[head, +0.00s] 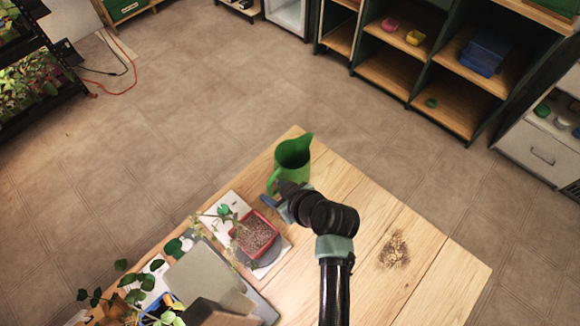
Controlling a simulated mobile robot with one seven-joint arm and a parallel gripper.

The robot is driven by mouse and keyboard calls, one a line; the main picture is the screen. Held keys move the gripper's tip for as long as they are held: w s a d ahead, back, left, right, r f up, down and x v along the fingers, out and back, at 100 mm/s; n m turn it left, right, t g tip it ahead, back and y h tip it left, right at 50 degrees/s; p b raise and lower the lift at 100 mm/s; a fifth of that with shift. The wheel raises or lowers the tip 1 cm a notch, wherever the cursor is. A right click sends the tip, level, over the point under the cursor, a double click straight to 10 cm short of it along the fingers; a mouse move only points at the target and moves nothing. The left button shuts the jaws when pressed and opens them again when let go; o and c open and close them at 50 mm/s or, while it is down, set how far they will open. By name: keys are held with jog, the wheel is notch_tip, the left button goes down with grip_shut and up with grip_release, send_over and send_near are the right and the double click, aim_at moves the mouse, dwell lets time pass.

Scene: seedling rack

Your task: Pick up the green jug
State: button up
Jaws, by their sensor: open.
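The green jug (294,157) stands upright near the far corner of the wooden table. Its spout points to the upper right and its handle is on the lower left side. My gripper (272,205) is at the jug's near side, close to the handle and the lower body. The jaws are open. My wrist hides part of the jug's lower side, and I cannot tell whether the gripper touches the jug.
A red pot (254,236) with a seedling stands on a white board left of my gripper. More plants (125,290) and grey boxes (207,273) crowd the table's left side. Shelves (390,72) stand at the back.

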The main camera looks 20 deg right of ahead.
jog(key=shift+x, duration=3.05)
jog(key=shift+a, duration=0.1)
jog(key=shift+c, duration=0.3)
grip_shut()
jog(key=shift+w+r+p, duration=0.1)
jog(key=shift+p, duration=0.2)
